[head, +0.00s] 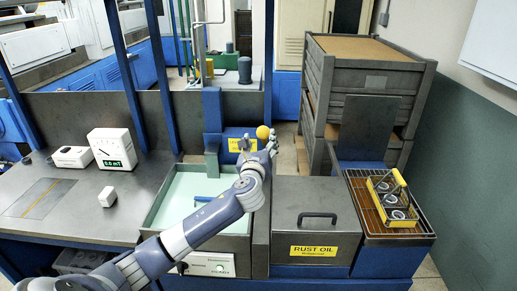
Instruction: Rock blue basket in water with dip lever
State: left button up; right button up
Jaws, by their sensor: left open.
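The water tank (168,207) holds pale green water left of centre. A small blue piece (207,198), likely part of the blue basket, shows at the water beside my forearm; the rest of the basket is hidden. The dip lever's yellow ball knob (262,132) stands just behind the tank. My left arm reaches across the tank. My left gripper (268,146) is open right at the knob, just below it in the picture; I cannot tell whether they touch. The lever's shaft is hidden behind the gripper. My right gripper is out of view.
A closed rust oil box (317,217) stands right of the tank. A yellow basket with metal rings (394,202) sits on a rack further right. A gauge (112,149) and a small white block (107,197) are on the left bench. Stacked grey crates (365,75) stand behind.

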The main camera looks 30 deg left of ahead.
pick_arm(q)
jog(key=v, duration=0.4)
jog(key=shift+c, duration=0.3)
